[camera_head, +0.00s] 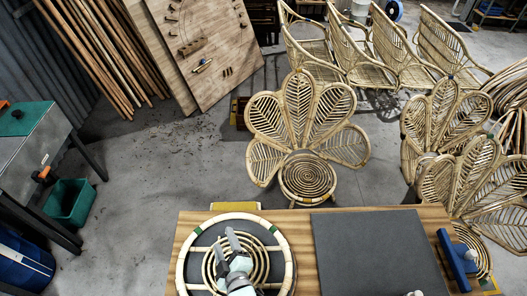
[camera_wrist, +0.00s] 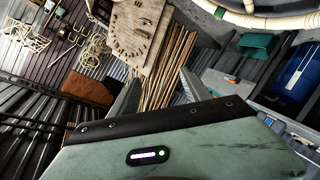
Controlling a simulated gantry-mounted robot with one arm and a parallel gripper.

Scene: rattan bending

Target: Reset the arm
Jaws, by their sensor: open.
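My gripper (camera_head: 224,242) is over the round rattan frame (camera_head: 183,252) on the wooden table (camera_head: 302,260) in the head view. Its two grey fingers stand apart with nothing visible between them. The frame has a pale outer ring with green marks and a coiled spiral inside, partly hidden by my gripper. I cannot tell the gap between my fingers and the coil. In the wrist view, my gripper's pale green housing fills the bottom, and part of the pale ring (camera_wrist: 262,20) shows at top right.
A dark grey mat (camera_head: 375,250) lies right of the frame, with a blue tool (camera_head: 454,260) beyond it. Petal-backed rattan chairs (camera_head: 308,150) stand behind the table. A green bin (camera_head: 70,201) and a workbench (camera_head: 30,140) stand at left. The floor between is open.

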